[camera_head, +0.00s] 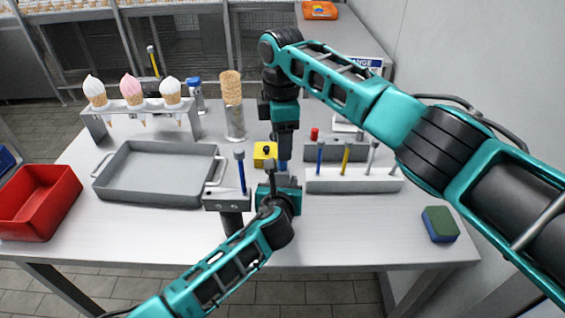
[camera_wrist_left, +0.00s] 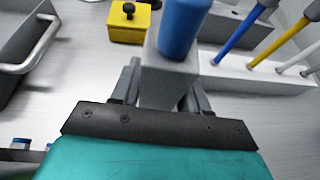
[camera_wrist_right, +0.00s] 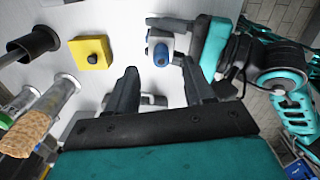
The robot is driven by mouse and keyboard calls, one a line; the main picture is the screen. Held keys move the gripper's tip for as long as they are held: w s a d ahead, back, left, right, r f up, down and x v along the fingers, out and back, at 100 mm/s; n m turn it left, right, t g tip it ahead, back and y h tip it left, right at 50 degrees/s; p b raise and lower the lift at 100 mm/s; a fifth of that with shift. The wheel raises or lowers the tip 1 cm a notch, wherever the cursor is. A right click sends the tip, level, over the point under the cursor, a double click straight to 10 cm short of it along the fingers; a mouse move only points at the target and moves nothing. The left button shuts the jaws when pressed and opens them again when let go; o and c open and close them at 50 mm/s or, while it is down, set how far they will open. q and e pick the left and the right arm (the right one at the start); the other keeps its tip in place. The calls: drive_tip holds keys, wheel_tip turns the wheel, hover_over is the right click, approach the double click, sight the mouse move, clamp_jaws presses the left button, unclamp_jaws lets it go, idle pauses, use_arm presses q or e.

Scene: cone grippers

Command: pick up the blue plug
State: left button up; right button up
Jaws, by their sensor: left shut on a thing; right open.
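The blue plug (camera_wrist_left: 182,28) stands upright in a grey block (camera_wrist_left: 165,85) in the left wrist view. My left gripper (camera_wrist_left: 160,92) is shut on that block. In the head view the blue plug (camera_head: 284,166) shows just below my right gripper (camera_head: 285,150), partly hidden by both grippers. My left gripper (camera_head: 275,180) is low and in front of it. In the right wrist view the plug's round blue top (camera_wrist_right: 161,55) lies beyond the fingers of my right gripper (camera_wrist_right: 160,85), which is open and empty above it.
A yellow box with a black knob (camera_head: 265,154) stands close by. A grey stand with a blue stick (camera_head: 226,200) is left of my left gripper, and a tool rack (camera_head: 350,184) right. A grey tray (camera_head: 155,150) lies left, a sponge (camera_head: 440,224) right. The front table is clear.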

sight(282, 166)
drive_tip(key=shift+s+f, duration=0.1)
drive_tip(key=shift+f, duration=1.8)
clamp_jaws()
